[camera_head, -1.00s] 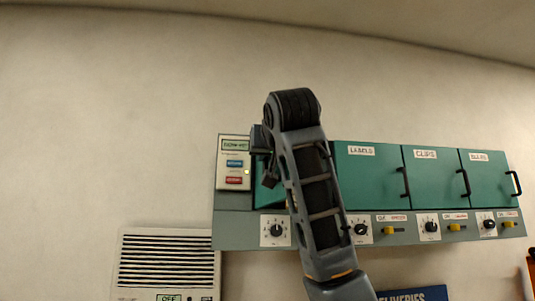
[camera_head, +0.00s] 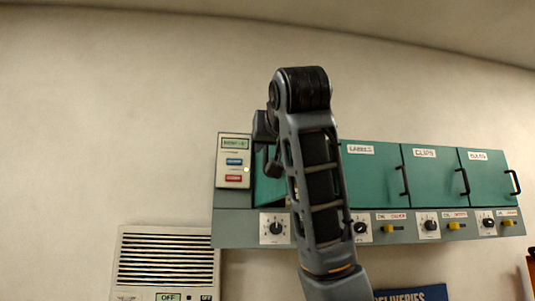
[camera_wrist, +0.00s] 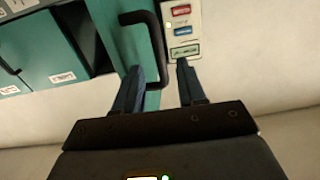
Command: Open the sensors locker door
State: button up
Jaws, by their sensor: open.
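The leftmost teal locker door (camera_head: 266,188) is mostly hidden behind my arm in the head view, and no label shows on it. In the wrist view, where the scene appears upside down, this door (camera_wrist: 123,42) stands partly open, with a dark gap (camera_wrist: 88,25) beside it. Its black bar handle (camera_wrist: 159,50) curves down towards my gripper (camera_wrist: 162,75). My gripper is open, with one finger on each side of the handle's end; I cannot tell whether they touch it. The fingers are hidden in the head view.
A keypad panel (camera_head: 234,160) with blue and red buttons adjoins the door. The closed labels (camera_head: 370,180) and clips (camera_head: 428,178) lockers, and another closed one, stand to the right. Knobs and yellow switches line the strip below. A vent unit (camera_head: 165,260) is at lower left.

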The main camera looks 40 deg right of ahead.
jog(key=v, duration=0.3)
jog(key=shift+s, duration=0.2)
jog(key=shift+f, duration=0.1)
dwell(0.3)
